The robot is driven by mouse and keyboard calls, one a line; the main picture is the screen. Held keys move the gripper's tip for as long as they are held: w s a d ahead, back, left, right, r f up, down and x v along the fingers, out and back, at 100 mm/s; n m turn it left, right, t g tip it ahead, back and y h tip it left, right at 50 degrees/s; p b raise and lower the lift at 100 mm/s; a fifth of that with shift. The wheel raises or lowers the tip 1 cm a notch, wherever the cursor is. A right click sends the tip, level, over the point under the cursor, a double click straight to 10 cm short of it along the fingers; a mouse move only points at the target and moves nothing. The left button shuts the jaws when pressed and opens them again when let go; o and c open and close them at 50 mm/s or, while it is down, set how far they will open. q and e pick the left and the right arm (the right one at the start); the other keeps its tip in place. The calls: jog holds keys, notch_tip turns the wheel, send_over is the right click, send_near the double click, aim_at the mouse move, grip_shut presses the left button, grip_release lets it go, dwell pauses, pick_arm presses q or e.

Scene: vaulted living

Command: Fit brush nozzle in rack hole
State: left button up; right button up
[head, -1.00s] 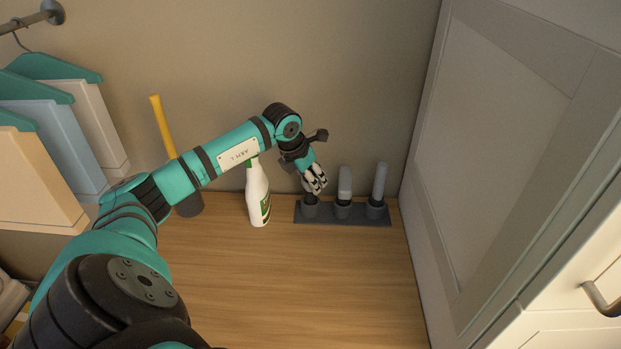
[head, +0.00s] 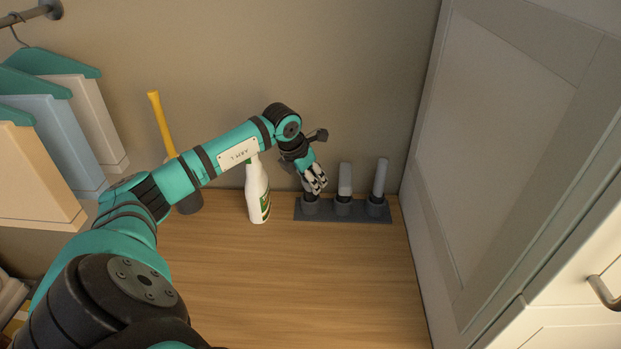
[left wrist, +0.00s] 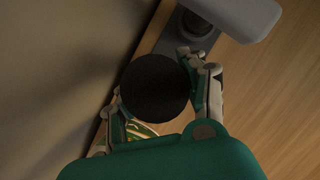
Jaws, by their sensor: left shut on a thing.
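The dark grey rack (head: 343,217) lies at the back right of the wooden top, with three cups in a row. Light grey nozzles stand in its middle cup (head: 344,208) and right cup (head: 376,208). My left gripper (head: 315,184) is at the left cup (head: 310,206), fingers pointing down. In the left wrist view, its fingers are shut around the brush nozzle, which shows as a black round end (left wrist: 157,92). The fingers hide most of the nozzle in the head view. I cannot tell how far it sits in the cup. My right gripper is not in view.
A white spray bottle (head: 257,194) stands left of the rack, close under my left arm. A yellow-handled tool (head: 160,122) stands in a dark holder behind the arm. A white cabinet (head: 505,150) bounds the right side. The front wooden surface (head: 300,280) is clear.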

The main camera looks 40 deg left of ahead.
pick_arm(q)
jog(key=shift+f+b, duration=0.45)
jog(key=shift+f, duration=0.05)
dwell(0.3)
jog(key=o, duration=1.2)
jog(key=shift+o, duration=0.2)
jog(key=v, duration=1.2)
jog(key=shift+w+r, duration=0.1)
jog(key=shift+r, duration=0.05)
